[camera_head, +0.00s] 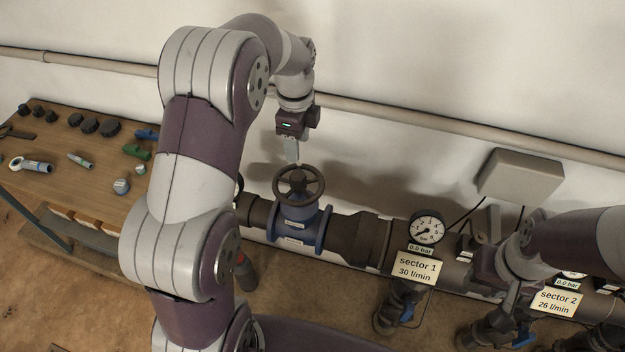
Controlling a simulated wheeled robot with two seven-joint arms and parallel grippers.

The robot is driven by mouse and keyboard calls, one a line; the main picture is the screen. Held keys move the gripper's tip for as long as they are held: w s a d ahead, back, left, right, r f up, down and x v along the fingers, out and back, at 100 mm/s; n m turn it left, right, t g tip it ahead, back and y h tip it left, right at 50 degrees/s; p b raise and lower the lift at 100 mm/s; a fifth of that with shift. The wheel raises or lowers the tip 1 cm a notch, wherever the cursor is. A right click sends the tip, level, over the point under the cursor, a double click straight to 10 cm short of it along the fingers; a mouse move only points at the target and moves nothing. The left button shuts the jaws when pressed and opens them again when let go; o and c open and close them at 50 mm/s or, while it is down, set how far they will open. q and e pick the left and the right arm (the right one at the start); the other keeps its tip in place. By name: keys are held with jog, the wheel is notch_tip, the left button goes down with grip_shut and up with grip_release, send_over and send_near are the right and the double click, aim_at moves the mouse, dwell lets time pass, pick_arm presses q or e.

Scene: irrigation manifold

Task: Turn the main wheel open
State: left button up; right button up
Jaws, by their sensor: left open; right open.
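The main wheel (299,185) is a dark round handwheel on top of a blue valve body (297,229), set in the dark main pipe. My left gripper (291,150) points down just above the wheel's far rim. Its jaws are open, seen nearly edge-on, and hold nothing; I cannot tell whether they touch the rim. My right gripper (505,290) is at the right, low over the pipe between the sector 1 and sector 2 labels. It is open, and its fingertips are hard to make out against the dark fittings.
A pressure gauge (427,228) stands above the sector 1 label (415,267). Branch valves with blue handles hang below the pipe. A grey box (520,176) is on the wall. A wooden bench (60,185) with caps and fittings stands left. A wall pipe (400,115) runs behind.

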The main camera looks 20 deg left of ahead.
aim_at(298, 175)
pick_arm(q)
jog(key=f+m+b, duration=0.2)
jog(key=f+m, duration=0.1)
jog(key=shift+a, duration=0.3)
jog(key=f+p, duration=0.1)
jog(key=f, duration=0.2)
jog(key=f+p, duration=0.1)
jog(key=f, duration=0.5)
jog(key=shift+d+f+p, duration=0.1)
jog(key=shift+d+p, duration=0.15)
jog(key=shift+p, duration=0.15)
jog(key=shift+a+f, duration=0.15)
jog(key=shift+f, duration=0.15)
jog(key=shift+c, duration=0.6)
jog(key=c, duration=0.6)
pick_arm(e)
jog(key=shift+a+r, duration=0.1)
jog(key=shift+r, duration=0.3)
